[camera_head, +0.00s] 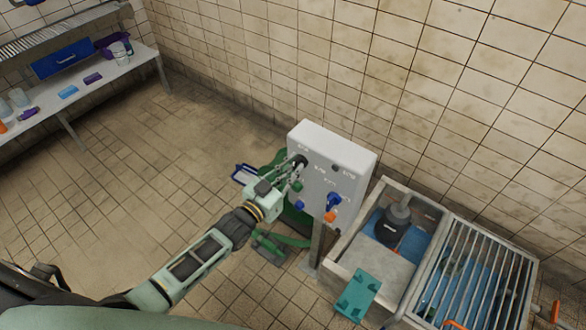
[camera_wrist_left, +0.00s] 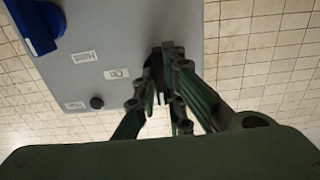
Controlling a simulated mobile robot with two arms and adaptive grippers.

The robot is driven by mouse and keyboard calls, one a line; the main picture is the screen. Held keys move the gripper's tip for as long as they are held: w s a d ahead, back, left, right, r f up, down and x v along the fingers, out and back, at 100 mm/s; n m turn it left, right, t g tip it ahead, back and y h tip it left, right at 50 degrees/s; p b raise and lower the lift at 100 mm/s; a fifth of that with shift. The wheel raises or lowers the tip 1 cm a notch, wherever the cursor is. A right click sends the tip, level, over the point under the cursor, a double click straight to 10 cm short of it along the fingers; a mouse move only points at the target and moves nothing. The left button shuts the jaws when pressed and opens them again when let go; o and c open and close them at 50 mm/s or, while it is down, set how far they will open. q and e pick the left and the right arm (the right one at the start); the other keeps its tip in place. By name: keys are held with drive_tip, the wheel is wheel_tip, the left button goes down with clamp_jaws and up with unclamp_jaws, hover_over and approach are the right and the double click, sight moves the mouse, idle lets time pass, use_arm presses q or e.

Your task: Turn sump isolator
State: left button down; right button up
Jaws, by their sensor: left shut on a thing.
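A grey control box (camera_head: 345,160) stands on a post and carries several switches and small labels. The left gripper (camera_head: 296,172) is at the left part of its front face, shut on a dark isolator knob (camera_head: 301,160). In the left wrist view the gripper's fingers (camera_wrist_left: 167,75) close together at the edge of the box face (camera_wrist_left: 125,30), largely hiding the knob between them. A label reading "On" (camera_wrist_left: 117,74) is beside the fingers. The knob's exact angle is hidden. My right gripper is out of view.
A blue handle (camera_head: 333,200) and an orange part (camera_head: 330,216) are on the same box. An open sump with a black pump (camera_head: 391,230) and a metal grating (camera_head: 480,275) lies to the right. A bench (camera_head: 110,75) stands far left.

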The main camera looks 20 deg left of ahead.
use_arm(q)
drive_tip(key=shift+f, duration=0.1)
idle(0.5)
drive_tip(key=c, duration=1.8)
unclamp_jaws()
drive_tip(key=shift+c, duration=0.2)
drive_tip(key=shift+s, duration=0.1)
drive_tip(key=v, duration=1.2)
